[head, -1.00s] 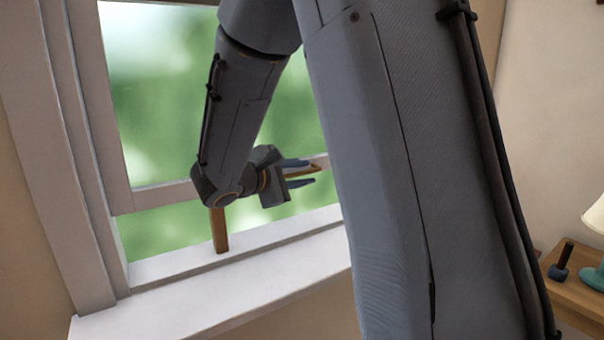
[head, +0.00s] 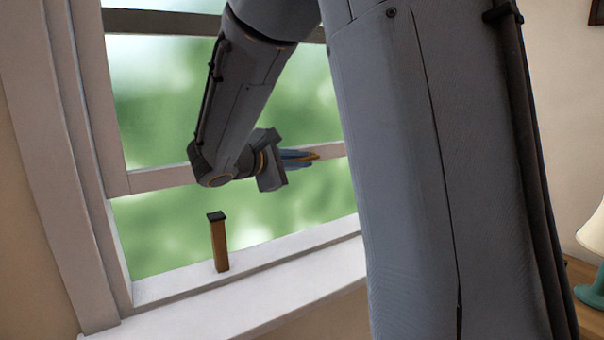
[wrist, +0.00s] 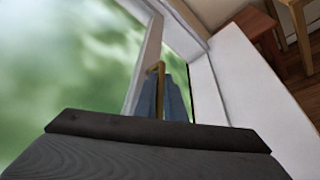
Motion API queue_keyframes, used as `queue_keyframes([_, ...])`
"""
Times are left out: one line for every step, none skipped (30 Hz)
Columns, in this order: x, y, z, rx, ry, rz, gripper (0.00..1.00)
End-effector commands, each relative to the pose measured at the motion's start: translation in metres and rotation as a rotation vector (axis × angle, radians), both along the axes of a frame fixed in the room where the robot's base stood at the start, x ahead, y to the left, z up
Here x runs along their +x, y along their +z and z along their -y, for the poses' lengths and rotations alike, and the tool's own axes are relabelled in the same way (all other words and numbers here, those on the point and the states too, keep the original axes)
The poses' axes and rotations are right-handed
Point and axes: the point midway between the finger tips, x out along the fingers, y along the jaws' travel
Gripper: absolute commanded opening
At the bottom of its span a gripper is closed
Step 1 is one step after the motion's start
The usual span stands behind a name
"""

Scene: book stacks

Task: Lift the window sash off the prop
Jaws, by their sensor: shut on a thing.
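The window sash (head: 155,179) has a pale bottom rail across the green-lit opening; it also shows in the wrist view (wrist: 146,60). The prop (head: 220,246) is a short brown post with a dark cap, upright on the sill. Green shows between its cap and the rail above, so they look apart. My gripper (head: 312,157) is at the sash rail, right of the prop. In the wrist view its blue-grey fingers (wrist: 172,98) are closed around a thin brass-coloured handle (wrist: 160,82) by the rail. My arm hides part of the rail.
The white sill (head: 280,262) runs below the opening, with the window frame (head: 75,160) at the left. A lamp (head: 592,250) stands on a wooden table at the far right. My arm covers much of the head view.

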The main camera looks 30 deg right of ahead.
Motion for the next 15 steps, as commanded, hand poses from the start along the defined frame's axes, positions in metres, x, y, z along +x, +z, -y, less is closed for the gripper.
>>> queue_keyframes([-0.0003,0.0067,-0.0003,-0.001,0.0,0.003,0.0])
queue_keyframes([-0.0002,0.0079,-0.0003,-0.001,-0.001,0.002,0.0])
queue_keyframes([-0.0001,0.0085,-0.0003,-0.001,-0.001,0.002,0.0])
queue_keyframes([-0.0001,0.0086,-0.0003,-0.001,-0.001,0.001,0.0])
queue_keyframes([-0.0001,0.0085,-0.0004,-0.001,-0.001,0.001,0.0])
queue_keyframes([0.0,0.0081,-0.0004,-0.001,0.0,0.0,0.0])
queue_keyframes([0.0001,0.0078,-0.0005,-0.001,0.001,0.0,0.0])
queue_keyframes([0.0001,0.0077,-0.0005,-0.001,0.001,0.0,0.0])
queue_keyframes([0.0001,0.0075,-0.0006,-0.001,0.001,0.0,0.0])
queue_keyframes([0.0001,0.0074,-0.0006,-0.001,0.001,0.0,0.0])
queue_keyframes([0.0001,0.0073,-0.0006,-0.001,0.001,0.0,0.0])
queue_keyframes([0.0001,0.0072,-0.0006,-0.001,0.001,0.0,0.13])
queue_keyframes([0.0,0.0071,-0.0006,-0.001,0.001,0.0,0.18])
queue_keyframes([0.0001,0.007,-0.0007,-0.001,0.001,0.0,0.23])
queue_keyframes([0.0,0.0069,-0.0006,0.0,0.0,-0.001,0.28])
